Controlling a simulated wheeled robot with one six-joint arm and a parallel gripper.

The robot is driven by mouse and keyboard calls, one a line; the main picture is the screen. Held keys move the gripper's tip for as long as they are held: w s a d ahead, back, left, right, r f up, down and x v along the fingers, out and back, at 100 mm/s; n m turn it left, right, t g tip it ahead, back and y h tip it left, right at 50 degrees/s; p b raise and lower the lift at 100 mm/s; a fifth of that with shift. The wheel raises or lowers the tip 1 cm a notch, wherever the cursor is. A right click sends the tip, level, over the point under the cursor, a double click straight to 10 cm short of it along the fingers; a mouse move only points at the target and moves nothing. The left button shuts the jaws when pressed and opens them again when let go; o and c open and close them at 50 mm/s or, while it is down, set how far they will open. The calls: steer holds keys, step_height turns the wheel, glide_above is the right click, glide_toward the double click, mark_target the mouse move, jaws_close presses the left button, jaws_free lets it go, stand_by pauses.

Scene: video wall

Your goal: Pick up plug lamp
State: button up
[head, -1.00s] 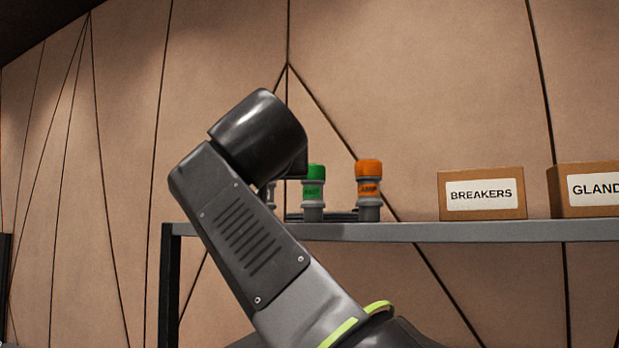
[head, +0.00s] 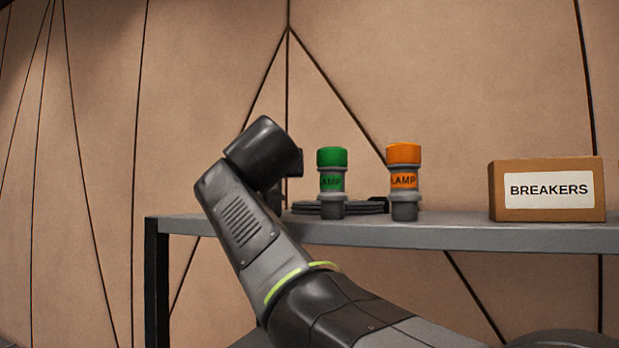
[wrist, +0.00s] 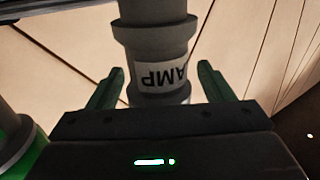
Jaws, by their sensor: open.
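In the wrist view, a grey plug lamp (wrist: 155,45) with a pale label reading "AMP" upside down stands between the fingers of my gripper (wrist: 160,72). The gripper is open, with visible gaps on both sides of the lamp. The lamp's cap is hidden behind the gripper body. A green plug lamp (head: 332,160) and an orange plug lamp (head: 403,155) stand upright on the shelf in the head view. Part of a green lamp (wrist: 20,140) shows at the wrist view's lower left. In the head view my arm hides the gripper and most of the grey lamp.
The grey shelf (head: 450,236) carries a cardboard box marked BREAKERS (head: 547,190) at the right. A dark coiled cable (head: 366,207) lies behind the lamps. The panelled wall (head: 480,80) rises behind. Shelf space is clear between the orange lamp and the box.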

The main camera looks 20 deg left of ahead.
steer(key=c, duration=1.2)
steer(key=shift+o, duration=0.2)
steer(key=shift+r, duration=0.1)
step_height(320, 180, up, 10)
steer(key=shift+f+p, duration=0.1)
steer(key=shift+p, duration=0.35)
